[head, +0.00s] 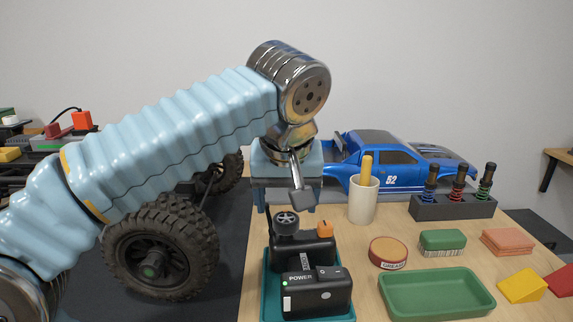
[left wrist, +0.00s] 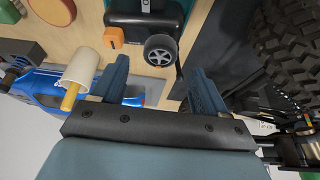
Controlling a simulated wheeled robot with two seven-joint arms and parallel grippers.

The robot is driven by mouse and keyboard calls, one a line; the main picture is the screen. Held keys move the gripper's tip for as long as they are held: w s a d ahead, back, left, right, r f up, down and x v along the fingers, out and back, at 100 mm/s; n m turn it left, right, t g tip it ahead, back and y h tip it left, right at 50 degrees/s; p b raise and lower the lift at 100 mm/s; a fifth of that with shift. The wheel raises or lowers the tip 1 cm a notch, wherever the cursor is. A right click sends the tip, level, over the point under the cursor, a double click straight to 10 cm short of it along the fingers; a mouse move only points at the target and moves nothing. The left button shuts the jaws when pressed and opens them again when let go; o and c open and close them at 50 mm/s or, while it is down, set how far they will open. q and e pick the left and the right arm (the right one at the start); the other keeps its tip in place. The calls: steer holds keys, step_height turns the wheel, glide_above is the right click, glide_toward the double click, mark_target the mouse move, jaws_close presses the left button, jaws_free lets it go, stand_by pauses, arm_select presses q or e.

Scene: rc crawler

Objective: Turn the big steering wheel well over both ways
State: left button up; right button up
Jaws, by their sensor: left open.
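The steering wheel (head: 286,222) is a grey spoked disc with a black tyre-like rim, on top of a black transmitter (head: 302,249) with an orange knob (head: 325,229). A front block labelled POWER (head: 317,294) belongs to the same unit. My left gripper (head: 287,207) hangs pointing down just behind and above the wheel, partly hidden by my own wrist. In the left wrist view my left gripper (left wrist: 158,75) is open, and the wheel (left wrist: 161,50) shows between and slightly beyond its fingertips, with gaps on both sides. I see no contact. My right gripper is not in view.
The transmitter stands in a teal tray (head: 265,307). To the right are a cream cup (head: 363,202) with a yellow handle, a tin (head: 388,252) and a green tray (head: 437,294). A blue car body (head: 400,163) lies behind; a big-tyred crawler (head: 160,250) stands left.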

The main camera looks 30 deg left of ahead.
arm_select(q)
steer(key=p+v, duration=0.2)
steer(key=v, duration=0.7)
steer(key=m+h, duration=0.3)
steer(key=m, duration=0.5)
glide_toward(285, 218)
steer(key=shift+t, duration=0.4)
steer(key=b+x, duration=0.1)
steer(key=x, duration=0.2)
steer(key=b+x, duration=0.1)
steer(key=x, duration=0.2)
steer(key=b+x, duration=0.1)
steer(key=x, duration=0.2)
steer(key=shift+s+f+b, duration=0.2)
steer(key=shift+s+b, duration=0.15)
steer(key=shift+b, duration=0.05)
